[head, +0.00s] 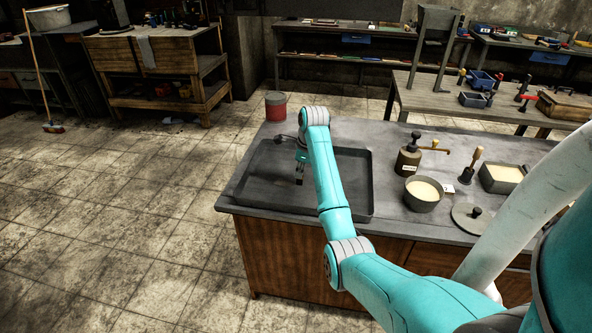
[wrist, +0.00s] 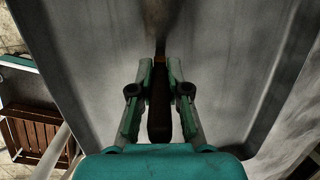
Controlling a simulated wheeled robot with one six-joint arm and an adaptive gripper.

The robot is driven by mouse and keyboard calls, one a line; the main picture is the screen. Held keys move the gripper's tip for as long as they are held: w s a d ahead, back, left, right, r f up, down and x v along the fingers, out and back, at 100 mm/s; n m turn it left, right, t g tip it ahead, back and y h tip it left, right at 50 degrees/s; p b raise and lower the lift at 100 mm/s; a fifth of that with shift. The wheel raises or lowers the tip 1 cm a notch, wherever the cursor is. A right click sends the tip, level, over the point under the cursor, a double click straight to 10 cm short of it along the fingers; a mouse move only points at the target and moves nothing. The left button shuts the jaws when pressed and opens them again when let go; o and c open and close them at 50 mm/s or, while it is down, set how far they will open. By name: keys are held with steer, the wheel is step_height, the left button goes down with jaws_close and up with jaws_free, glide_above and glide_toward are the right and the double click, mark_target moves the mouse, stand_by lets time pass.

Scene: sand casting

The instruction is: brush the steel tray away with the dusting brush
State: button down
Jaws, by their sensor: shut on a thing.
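The steel tray (head: 258,203) is a wide, shallow dark grey tray with a low rim at the left end of the workbench. Its grey floor and walls fill much of the wrist view (wrist: 95,60). My gripper (head: 300,168) is over the tray, pointing down. In the wrist view my gripper (wrist: 160,68) is shut on the dusting brush (wrist: 159,118), with the dark handle between the fingers. The brush's brown head reaches toward the top of that view, over the tray floor. I cannot tell whether the bristles touch the tray. My arm hides part of the tray in the head view.
Right of the tray stand a dark bottle (head: 409,160), a bowl of pale material (head: 423,195), a wooden-handled tool (head: 470,167), a knobbed lid (head: 472,217) and a filled box (head: 500,178). A red-banded pot (head: 276,105) stands behind the tray. Open floor lies left.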

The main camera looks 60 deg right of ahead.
steer(key=shift+s+d, duration=0.1)
steer(key=shift+s, duration=0.35)
steer(key=shift+w+a, duration=0.7)
steer(key=shift+w, duration=1.35)
steer(key=shift+w+a, duration=0.65)
steer(key=shift+w, duration=1.35)
steer(key=shift+w+a, duration=0.7)
steer(key=shift+w, duration=1.35)
step_height(320, 180, up, 8)
